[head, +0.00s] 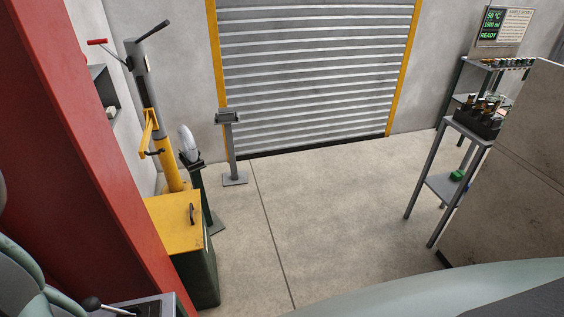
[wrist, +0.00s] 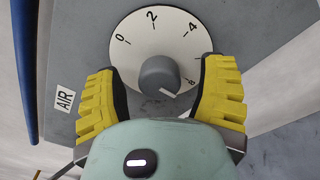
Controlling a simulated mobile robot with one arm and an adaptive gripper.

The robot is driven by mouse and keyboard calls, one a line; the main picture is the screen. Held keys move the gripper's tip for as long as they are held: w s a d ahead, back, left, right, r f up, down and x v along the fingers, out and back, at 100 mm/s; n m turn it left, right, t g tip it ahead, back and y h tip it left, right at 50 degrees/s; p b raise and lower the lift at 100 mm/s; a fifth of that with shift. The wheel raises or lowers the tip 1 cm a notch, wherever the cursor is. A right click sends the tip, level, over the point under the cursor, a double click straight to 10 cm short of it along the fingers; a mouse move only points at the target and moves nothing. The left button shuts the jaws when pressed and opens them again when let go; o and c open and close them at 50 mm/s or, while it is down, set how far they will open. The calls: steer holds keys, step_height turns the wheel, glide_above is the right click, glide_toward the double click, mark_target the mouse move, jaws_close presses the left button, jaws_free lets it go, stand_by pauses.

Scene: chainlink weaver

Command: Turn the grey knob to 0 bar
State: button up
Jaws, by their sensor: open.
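In the wrist view the grey knob (wrist: 158,74) sits on a round white dial (wrist: 136,62) on a grey panel. The dial carries marks 0, 2, 4 and a further one at the lower right that is hard to read. The knob's white pointer is at its lower right, near that last mark and away from 0. My gripper (wrist: 161,68) is open, with one yellow finger on each side of the knob and visible gaps between. The head view shows neither the knob nor my gripper.
In the head view a yellow-topped cabinet (head: 172,222) and a pedestal (head: 232,150) stand left. A grey side table (head: 440,187) stands right. The middle floor (head: 330,205) is clear.

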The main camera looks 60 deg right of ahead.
steer(key=shift+o, duration=0.2)
jaws_close()
stand_by(0.6)
